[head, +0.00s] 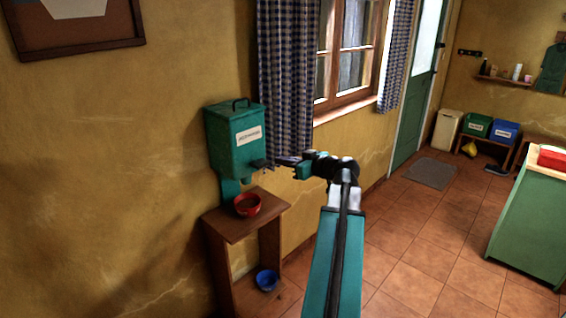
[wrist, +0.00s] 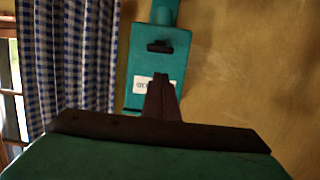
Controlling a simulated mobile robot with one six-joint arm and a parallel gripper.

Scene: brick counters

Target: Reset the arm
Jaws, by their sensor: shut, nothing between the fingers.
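My arm reaches forward from the bottom of the head view, and my gripper (head: 280,160) points left at the front of a teal wall dispenser (head: 234,138). The gripper is shut with nothing in it. Its tips are close to a dark lever (head: 260,165) low on the dispenser; I cannot tell if they touch. In the wrist view the shut fingers (wrist: 161,80) overlap the dispenser's white label, with the teal dispenser (wrist: 174,62) behind them. A red bowl (head: 248,206) with dark contents stands on the wooden stand below the dispenser.
The wooden stand (head: 228,222) holds a blue bowl (head: 267,279) on its lower shelf. A checked curtain (head: 286,80) hangs just behind my gripper, beside the window. A green counter (head: 528,220) with a red box stands at right. The tiled floor between is open.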

